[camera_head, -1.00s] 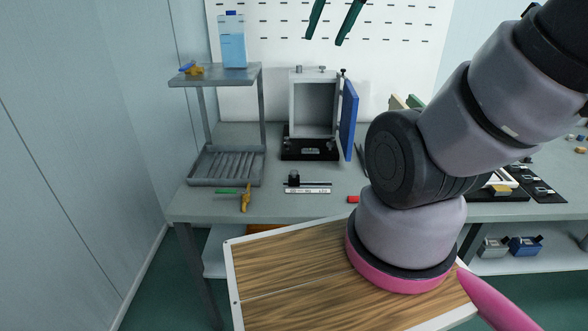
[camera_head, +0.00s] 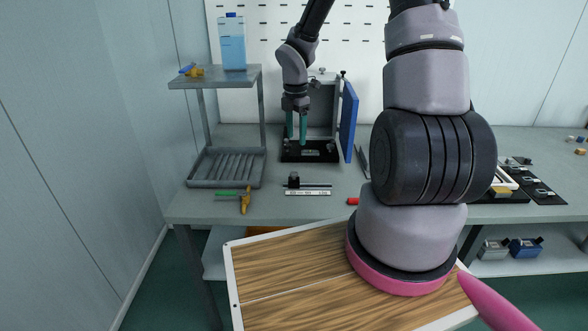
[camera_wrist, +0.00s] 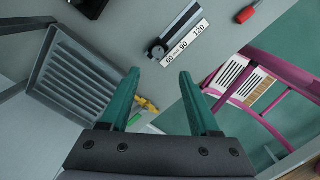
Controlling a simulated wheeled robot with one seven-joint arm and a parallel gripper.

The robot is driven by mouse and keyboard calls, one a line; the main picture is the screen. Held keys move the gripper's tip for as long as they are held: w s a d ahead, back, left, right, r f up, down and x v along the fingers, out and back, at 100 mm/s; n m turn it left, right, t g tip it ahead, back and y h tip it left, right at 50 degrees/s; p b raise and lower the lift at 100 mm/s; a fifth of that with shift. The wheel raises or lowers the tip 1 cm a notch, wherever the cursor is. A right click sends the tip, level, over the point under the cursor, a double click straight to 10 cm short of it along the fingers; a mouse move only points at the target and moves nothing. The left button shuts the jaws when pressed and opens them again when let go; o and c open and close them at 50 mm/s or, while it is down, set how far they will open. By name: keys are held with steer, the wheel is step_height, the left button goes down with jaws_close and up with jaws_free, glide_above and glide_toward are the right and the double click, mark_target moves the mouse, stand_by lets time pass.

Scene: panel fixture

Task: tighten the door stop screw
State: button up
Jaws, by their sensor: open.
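The panel fixture is a grey box frame (camera_head: 322,78) on a black base (camera_head: 309,156), with a blue door (camera_head: 348,118) swung open at its right. Small dark-topped knobs stand on the frame's top, one near the middle (camera_head: 322,70) and one by the hinge side (camera_head: 343,73); I cannot tell which is the door stop screw. My gripper (camera_head: 296,140) hangs in front of the frame's left part, teal fingers pointing down and apart, covering some of the frame. In the wrist view the fingers (camera_wrist: 158,85) are spread with nothing between them.
A ruler-marked strip (camera_head: 308,192) with a black block (camera_head: 293,180) lies on the bench. A red-handled tool (camera_head: 353,201) lies to its right. A grey rack (camera_head: 216,184) and a shelf holding a blue bottle (camera_head: 232,48) stand left. A yellow clamp (camera_head: 245,201) lies at the bench's front.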

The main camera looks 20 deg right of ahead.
mark_target(294, 173)
steer(key=shift+n, duration=0.7)
steer(key=f, duration=1.3)
steer(key=shift+w+a+f, duration=0.1)
steer(key=shift+w+a, duration=0.05)
steer(key=shift+a, duration=0.15)
steer(key=shift+c, duration=0.3)
jaws_close()
